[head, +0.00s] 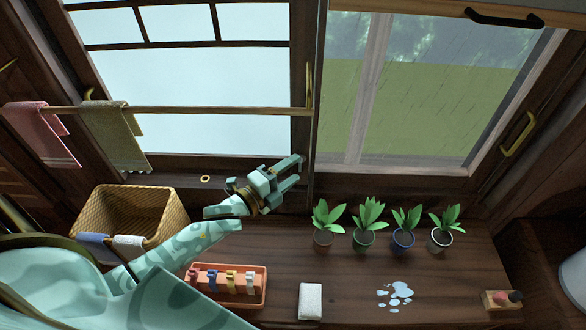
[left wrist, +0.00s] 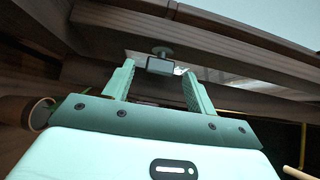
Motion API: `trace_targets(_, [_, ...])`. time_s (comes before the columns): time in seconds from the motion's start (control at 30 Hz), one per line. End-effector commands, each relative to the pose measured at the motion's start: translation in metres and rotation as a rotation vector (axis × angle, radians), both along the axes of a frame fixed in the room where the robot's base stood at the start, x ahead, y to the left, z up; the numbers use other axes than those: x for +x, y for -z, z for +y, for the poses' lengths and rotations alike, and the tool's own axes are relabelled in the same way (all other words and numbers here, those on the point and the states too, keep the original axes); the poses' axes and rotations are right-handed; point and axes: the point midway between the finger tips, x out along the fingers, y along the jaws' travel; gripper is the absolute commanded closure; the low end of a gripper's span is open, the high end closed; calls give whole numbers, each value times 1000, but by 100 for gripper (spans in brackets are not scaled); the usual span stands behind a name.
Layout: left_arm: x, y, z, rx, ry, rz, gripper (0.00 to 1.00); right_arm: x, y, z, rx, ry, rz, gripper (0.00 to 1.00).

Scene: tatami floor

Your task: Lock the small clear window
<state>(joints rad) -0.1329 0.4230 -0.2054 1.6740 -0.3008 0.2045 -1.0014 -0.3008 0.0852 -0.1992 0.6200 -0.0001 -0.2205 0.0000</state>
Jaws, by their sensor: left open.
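The clear window (head: 420,100), with rain and grass behind its glass, stands at the right in the head view. A pale window (head: 190,65) with dark bars is left of it. My left gripper (head: 294,171) is open at the lower end of the dark post between them. In the left wrist view my left gripper (left wrist: 158,88) has its two fingers apart. A small knob on a squarish block (left wrist: 161,55) shows between and just beyond the fingertips; I cannot tell whether they touch. In the head view the gripper seems to hide this fitting. My right gripper is out of view.
Several potted plants (head: 364,238) stand on the wooden counter (head: 345,270) right of the gripper. A wicker basket (head: 130,213), an orange tray (head: 228,298) with clips, a white cloth (head: 310,301) and a water spill (head: 395,293) lie around. A towel rail (head: 220,110) crosses above the gripper.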

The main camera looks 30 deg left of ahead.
Motion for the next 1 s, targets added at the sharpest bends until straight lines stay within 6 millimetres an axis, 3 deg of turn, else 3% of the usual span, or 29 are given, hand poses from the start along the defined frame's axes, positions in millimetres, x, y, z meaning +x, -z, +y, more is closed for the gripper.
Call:
trace_targets(0.13, [10,0,-3,1,-1,1,44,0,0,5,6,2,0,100])
trace_targets(0.4, [12,0,-4,1,0,1,44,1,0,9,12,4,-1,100])
trace_targets(0.43, [12,0,-4,1,0,1,46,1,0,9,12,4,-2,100])
trace_targets(0.6, [12,0,-4,1,0,1,88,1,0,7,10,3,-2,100])
trace_targets(0.77, [12,3,-4,-20,-1,-8,88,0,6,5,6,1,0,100])
trace_targets(1.0, [12,10,-5,-190,-1,-89,88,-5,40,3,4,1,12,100])
